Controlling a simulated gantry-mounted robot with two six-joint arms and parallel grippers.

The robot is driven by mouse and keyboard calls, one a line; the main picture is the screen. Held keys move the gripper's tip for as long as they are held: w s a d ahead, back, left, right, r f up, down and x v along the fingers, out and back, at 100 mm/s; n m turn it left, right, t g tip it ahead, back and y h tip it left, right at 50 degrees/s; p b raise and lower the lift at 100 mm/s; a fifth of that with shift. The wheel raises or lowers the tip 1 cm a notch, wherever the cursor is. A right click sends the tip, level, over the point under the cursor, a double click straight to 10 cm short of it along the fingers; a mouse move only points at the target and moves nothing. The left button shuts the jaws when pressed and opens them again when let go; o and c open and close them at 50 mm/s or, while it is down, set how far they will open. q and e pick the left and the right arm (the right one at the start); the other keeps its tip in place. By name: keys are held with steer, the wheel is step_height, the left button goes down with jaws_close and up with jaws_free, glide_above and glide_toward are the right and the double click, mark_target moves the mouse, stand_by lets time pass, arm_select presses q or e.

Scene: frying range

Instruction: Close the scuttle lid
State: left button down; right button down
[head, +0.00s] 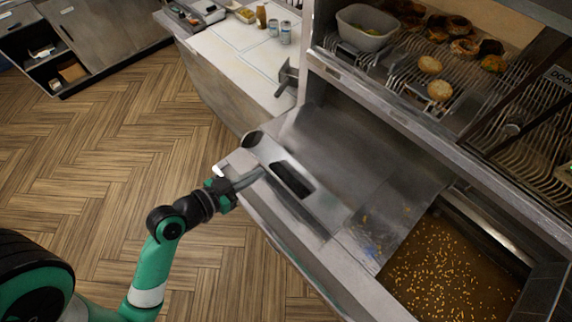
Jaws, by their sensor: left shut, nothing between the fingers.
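My left gripper (250,180) reaches in from the lower left and is shut and empty. Its fingertips are at the near left edge of the steel frying range (312,236), close to a dark slot (292,180) in its front ledge. I cannot tell whether they touch the steel. Behind the slot lies a wide steel basin (345,150), its inside bare and open to view. No part stands out clearly as the scuttle lid, so I cannot tell how it stands. My right gripper is not in view.
A vat of brown oil with floating bits (440,275) is at the lower right. A rack (400,75) above holds a grey tub (367,27) and several browned food pieces. A white counter (245,60) stands beyond. The wooden floor (110,150) at left is clear.

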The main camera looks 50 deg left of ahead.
arm_select(q)
glide_above(277, 175)
steer(key=w, duration=0.1)
steer(key=f, duration=0.1)
steer(key=f+p, duration=0.1)
steer(key=f, duration=0.1)
steer(key=shift+w+a, duration=0.1)
steer(key=shift+w, duration=0.1)
steer(key=shift+w+f, duration=0.4)
steer(key=shift+f, duration=0.05)
steer(key=shift+s+f, duration=1.3)
